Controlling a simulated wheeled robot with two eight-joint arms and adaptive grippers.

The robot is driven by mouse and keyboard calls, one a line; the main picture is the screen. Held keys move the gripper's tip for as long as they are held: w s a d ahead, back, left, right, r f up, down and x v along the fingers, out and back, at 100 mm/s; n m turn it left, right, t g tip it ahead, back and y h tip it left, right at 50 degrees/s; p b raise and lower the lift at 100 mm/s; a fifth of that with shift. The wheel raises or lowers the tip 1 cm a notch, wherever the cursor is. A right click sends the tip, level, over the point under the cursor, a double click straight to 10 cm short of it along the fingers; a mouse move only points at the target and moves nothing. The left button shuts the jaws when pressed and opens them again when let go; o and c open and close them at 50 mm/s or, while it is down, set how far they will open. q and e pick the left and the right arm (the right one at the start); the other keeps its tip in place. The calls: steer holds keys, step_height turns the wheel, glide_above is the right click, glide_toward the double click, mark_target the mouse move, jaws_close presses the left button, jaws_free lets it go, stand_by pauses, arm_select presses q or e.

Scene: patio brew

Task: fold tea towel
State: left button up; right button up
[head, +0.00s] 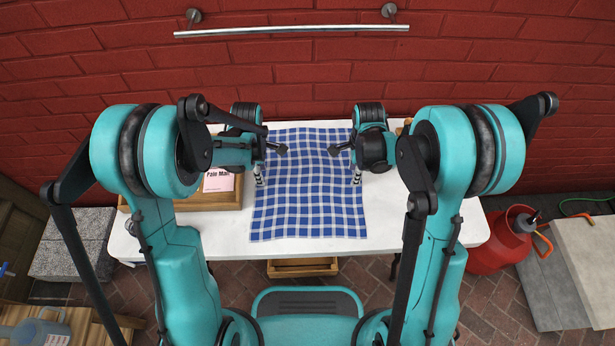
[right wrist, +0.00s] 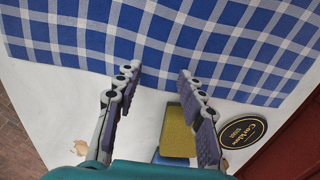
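The blue-and-white checked tea towel (head: 308,200) lies spread out on the white table, slightly wavy. My left gripper (head: 259,177) points down at the towel's left edge; its finger opening is too small to make out. My right gripper (head: 356,177) is at the towel's right edge. In the right wrist view the right gripper (right wrist: 160,74) is open, its two fingers apart with nothing held between them. The towel's edge (right wrist: 150,40) passes at its fingertips; whether they touch the cloth I cannot tell.
A wooden tray (head: 215,200) with a pink card stands left of the towel. A yellow block (right wrist: 180,130) and a round black coaster (right wrist: 243,132) lie on the table near the right gripper. The white table (head: 420,225) is clear at the front right. A metal rail (head: 290,31) is on the brick wall.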

arm_select(q)
steer(key=shift+f, duration=0.15)
arm_select(e)
steer(key=shift+f, duration=0.1)
arm_select(q)
steer(key=shift+f, duration=0.1)
arm_select(e)
steer(key=shift+f, duration=0.15)
arm_select(q)
steer(key=shift+c, duration=0.4)
arm_select(e)
steer(key=shift+c, duration=0.4)
arm_select(q)
steer(key=c, duration=0.5)
arm_select(e)
steer(key=c, duration=0.5)
arm_select(q)
steer(key=shift+f, duration=0.15)
jaws_close()
arm_select(e)
steer(key=shift+f, duration=0.1)
jaws_close()
arm_select(q)
steer(key=shift+s, duration=0.1)
arm_select(e)
steer(key=shift+s, duration=0.1)
